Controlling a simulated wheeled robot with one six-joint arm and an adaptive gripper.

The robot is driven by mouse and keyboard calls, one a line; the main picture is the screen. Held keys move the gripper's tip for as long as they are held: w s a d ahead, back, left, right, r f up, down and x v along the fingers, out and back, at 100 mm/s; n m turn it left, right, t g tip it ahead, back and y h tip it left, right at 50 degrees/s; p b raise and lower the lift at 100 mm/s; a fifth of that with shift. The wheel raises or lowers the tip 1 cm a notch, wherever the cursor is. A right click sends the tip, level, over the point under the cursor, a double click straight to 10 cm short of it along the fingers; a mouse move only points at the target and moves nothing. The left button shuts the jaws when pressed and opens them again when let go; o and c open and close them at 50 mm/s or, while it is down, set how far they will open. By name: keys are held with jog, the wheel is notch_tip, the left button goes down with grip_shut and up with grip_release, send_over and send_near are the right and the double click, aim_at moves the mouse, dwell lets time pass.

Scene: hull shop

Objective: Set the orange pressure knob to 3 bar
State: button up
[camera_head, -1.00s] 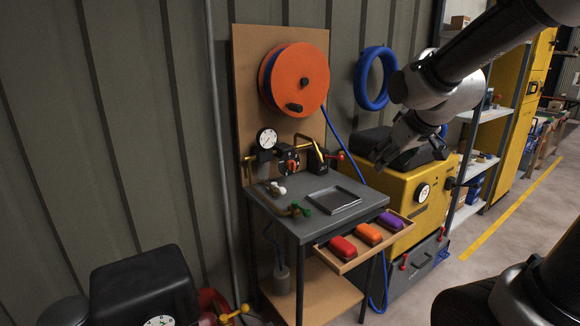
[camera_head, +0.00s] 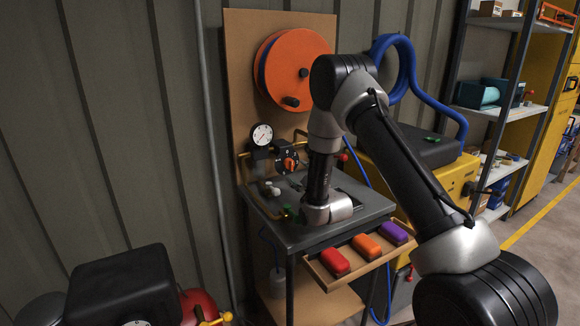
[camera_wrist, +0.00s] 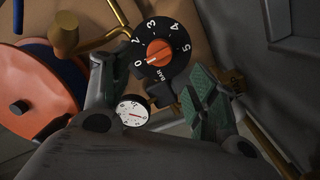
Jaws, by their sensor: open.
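The orange pressure knob (camera_wrist: 158,52) sits in a black dial (camera_wrist: 176,66) marked 0 to 5 and BAR in the wrist view. Its pale mark points at or close to 0. The knob also shows in the head view (camera_head: 289,162), on the back board above the grey bench. My gripper (camera_wrist: 150,80) is open and empty, its fingers spread to either side below the dial in the wrist picture. No contact with the knob shows. A white round gauge (camera_wrist: 131,112) lies between the fingers in the wrist picture.
The gauge (camera_head: 261,135) stands left of the knob, with brass pipes around. An orange hose reel (camera_head: 290,62) hangs above. White and green valve handles are on the bench (camera_head: 290,238). A drawer (camera_head: 316,272) holds red, orange and purple blocks.

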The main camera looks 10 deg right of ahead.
aim_at(291, 166)
jog(key=x, duration=0.7)
jog(key=shift+w+a, duration=0.1)
jog(key=shift+w, duration=0.25)
jog(key=c, duration=1.1)
